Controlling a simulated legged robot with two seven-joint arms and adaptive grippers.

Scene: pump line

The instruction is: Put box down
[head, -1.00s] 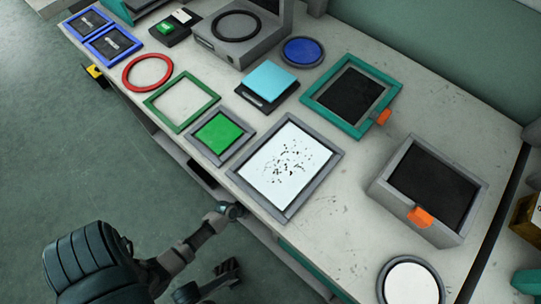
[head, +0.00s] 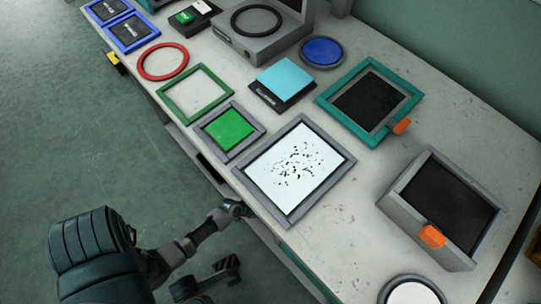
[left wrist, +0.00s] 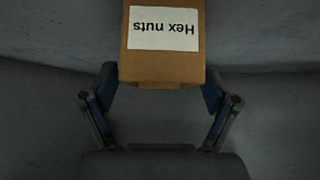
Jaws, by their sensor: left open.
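A brown cardboard box (left wrist: 163,68) with a white label (left wrist: 163,28) reading "Hex nuts", upside down, shows at the top middle of the left wrist view. My left gripper (left wrist: 160,76) is open, with one finger on each side of the box's near end. I cannot tell whether the fingers touch it, and what the box rests on is unclear. The box does not show in the head view. There my left arm reaches in from the lower left to the bench's front edge; its gripper is not clearly visible. My right gripper is not in view.
The bench (head: 350,220) holds a white speckled tray (head: 293,165), a green pad (head: 228,130), a green frame (head: 194,93), a teal-framed tray (head: 370,102) and a grey bin with an orange tab (head: 432,236). Bare bench top lies between the speckled tray and the bin.

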